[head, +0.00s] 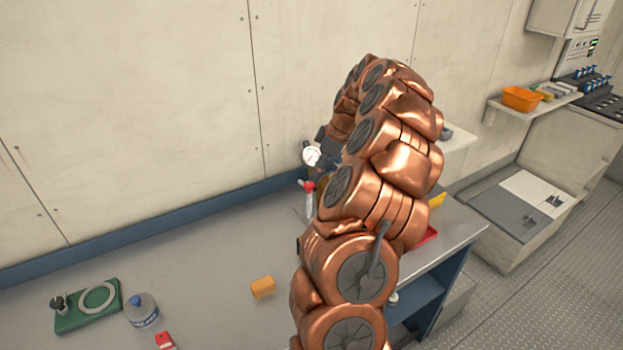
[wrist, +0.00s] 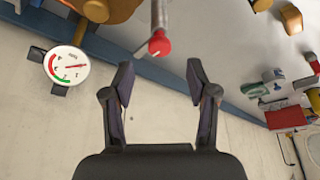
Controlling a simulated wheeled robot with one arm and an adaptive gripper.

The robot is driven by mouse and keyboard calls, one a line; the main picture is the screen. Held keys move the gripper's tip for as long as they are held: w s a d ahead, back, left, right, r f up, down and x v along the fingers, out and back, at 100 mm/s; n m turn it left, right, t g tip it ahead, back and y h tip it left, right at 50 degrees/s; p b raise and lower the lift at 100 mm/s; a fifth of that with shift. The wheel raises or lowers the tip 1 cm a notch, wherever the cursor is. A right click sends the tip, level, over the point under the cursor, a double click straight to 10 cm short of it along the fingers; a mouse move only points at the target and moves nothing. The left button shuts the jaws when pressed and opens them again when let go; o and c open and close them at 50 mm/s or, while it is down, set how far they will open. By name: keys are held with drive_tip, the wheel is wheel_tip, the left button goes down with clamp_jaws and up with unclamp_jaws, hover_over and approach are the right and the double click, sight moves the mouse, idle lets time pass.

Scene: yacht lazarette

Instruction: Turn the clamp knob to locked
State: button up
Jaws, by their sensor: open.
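A red knob (wrist: 160,43) on the end of a grey stem hangs in the upper middle of the wrist view, just beyond my fingertips. A red-tipped part (head: 309,187) shows left of my arm in the head view. No label shows, so I cannot tell for sure that it is the clamp knob, or its turn position. My gripper (wrist: 158,78) is open and empty, with its two fingers apart and the knob beyond the gap, not touching. In the head view my arm hides most of the gripper and the fixture.
A round gauge (wrist: 68,67) stands left of my fingers, near the wall; it also shows in the head view (head: 312,156).

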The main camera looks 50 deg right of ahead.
sight(310, 184)
drive_tip(key=shift+p+x, duration=0.95)
drive_tip(key=shift+x, duration=1.8)
drive_tip(key=shift+w, duration=0.1)
clamp_jaws()
